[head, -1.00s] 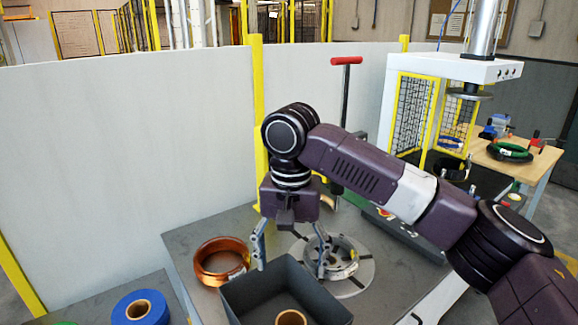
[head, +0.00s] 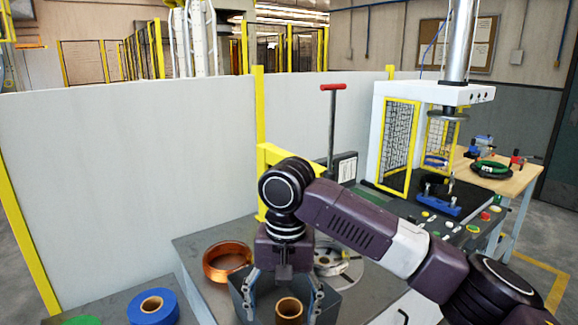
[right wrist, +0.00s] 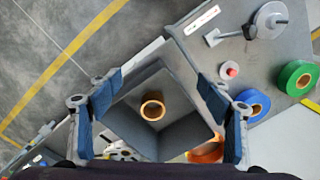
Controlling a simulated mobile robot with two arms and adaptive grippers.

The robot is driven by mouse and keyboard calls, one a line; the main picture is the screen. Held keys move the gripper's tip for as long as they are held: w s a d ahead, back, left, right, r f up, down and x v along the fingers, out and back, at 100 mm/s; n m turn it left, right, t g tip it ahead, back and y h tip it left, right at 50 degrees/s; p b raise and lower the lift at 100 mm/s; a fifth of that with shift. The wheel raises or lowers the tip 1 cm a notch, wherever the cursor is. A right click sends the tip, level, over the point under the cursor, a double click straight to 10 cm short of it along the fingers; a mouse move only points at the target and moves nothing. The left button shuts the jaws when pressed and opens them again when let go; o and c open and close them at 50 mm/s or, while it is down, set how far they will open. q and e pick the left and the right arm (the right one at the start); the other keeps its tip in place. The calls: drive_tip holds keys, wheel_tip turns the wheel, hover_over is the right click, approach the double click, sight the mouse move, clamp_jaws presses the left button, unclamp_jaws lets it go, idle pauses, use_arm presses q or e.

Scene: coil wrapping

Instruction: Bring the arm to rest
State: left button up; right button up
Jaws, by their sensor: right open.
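My right gripper (head: 281,303) is open above a dark grey bin (head: 332,300). In the right wrist view its two blue-padded fingers (right wrist: 160,120) stand wide apart, with the bin between and below them. A brown-orange tape core (head: 289,308) lies inside the bin; it also shows in the right wrist view (right wrist: 153,106). The fingers are not closed on it. My right arm (head: 360,228) reaches in from the right and bends down at the wrist. My left gripper is not in view.
A copper coil (head: 213,262) lies left of the bin on the grey table (head: 190,246). A round turntable (head: 353,270) is partly hidden behind my arm. A blue tape roll (head: 152,306) lies at the lower left. A press (head: 398,140) stands at the back right.

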drive_tip(key=s+a+f+n+t+y, duration=0.1)
drive_tip(key=s+a+f+n+y, duration=0.15)
drive_tip(key=s+f, duration=0.45)
drive_tip(key=s+a+f+n+y, duration=0.1)
drive_tip(key=s+f+y, duration=0.2)
drive_tip(key=f, duration=0.9)
drive_tip(key=s+d+f+t+h, duration=0.1)
drive_tip(key=s+d+f+h, duration=0.15)
drive_tip(key=s+d, duration=0.45)
drive_tip(key=s+d+f+t+h, duration=0.1)
drive_tip(key=s+d+f, duration=0.25)
drive_tip(key=d, duration=0.65)
drive_tip(key=s+d+f+t+h, duration=0.1)
drive_tip(key=s+d+f+h, duration=0.2)
drive_tip(key=d, duration=0.6)
drive_tip(key=s+f+g, duration=0.2)
drive_tip(key=s+f, duration=0.1)
drive_tip(key=f, duration=2.2)
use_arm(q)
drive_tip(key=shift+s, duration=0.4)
use_arm(e)
drive_tip(key=s+d+f, duration=0.2)
drive_tip(key=s+f, duration=1.4)
drive_tip(key=s, duration=0.1)
drive_tip(key=shift+s+d+f+g, duration=0.15)
drive_tip(key=shift+s+f+g, duration=0.15)
drive_tip(key=shift+f+g, duration=0.1)
